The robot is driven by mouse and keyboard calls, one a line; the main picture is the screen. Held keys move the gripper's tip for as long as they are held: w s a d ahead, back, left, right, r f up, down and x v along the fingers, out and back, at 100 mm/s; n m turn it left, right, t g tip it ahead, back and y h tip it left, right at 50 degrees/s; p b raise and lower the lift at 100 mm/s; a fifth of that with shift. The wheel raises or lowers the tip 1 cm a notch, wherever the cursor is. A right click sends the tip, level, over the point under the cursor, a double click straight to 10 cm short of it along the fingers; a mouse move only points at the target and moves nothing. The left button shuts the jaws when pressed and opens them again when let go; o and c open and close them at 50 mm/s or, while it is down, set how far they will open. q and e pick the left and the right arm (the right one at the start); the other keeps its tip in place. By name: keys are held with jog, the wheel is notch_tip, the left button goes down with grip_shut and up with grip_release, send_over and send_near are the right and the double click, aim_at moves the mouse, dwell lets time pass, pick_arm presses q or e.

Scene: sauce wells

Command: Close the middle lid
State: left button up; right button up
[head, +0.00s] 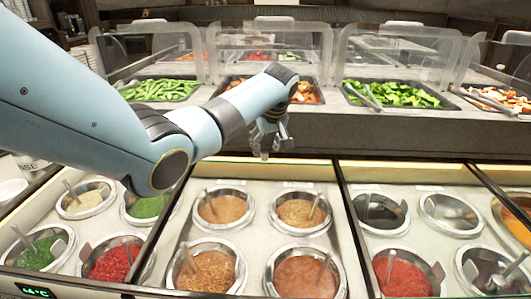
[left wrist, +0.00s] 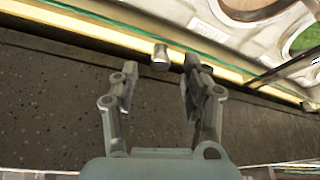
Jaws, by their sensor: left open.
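The middle sauce section (head: 257,230) shows uncovered in the head view, with several round wells in it. I cannot tell for sure which part is its lid. My left gripper (head: 268,145) is above the back edge of this section, pointing down. In the left wrist view the left gripper (left wrist: 160,88) has its fingers spread, with nothing between them. A small metal knob (left wrist: 160,57) shows just past the fingertips, beside a cream and green edge strip (left wrist: 90,35). Whether it touches a finger is unclear. My right gripper is out of view.
Dark dividers, one at the right (head: 360,235), border the middle section. Spoons stand in several wells. Behind is a dark counter face (head: 400,137), then food trays, such as one of cut green vegetables (head: 400,94), under clear curved guards (head: 400,50).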

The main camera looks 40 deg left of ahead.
aim_at(265, 152)
pick_arm(q)
jog(key=shift+x, duration=1.55)
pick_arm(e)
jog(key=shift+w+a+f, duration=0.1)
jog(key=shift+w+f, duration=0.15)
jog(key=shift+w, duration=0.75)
pick_arm(q)
jog(key=c, duration=0.3)
grip_shut()
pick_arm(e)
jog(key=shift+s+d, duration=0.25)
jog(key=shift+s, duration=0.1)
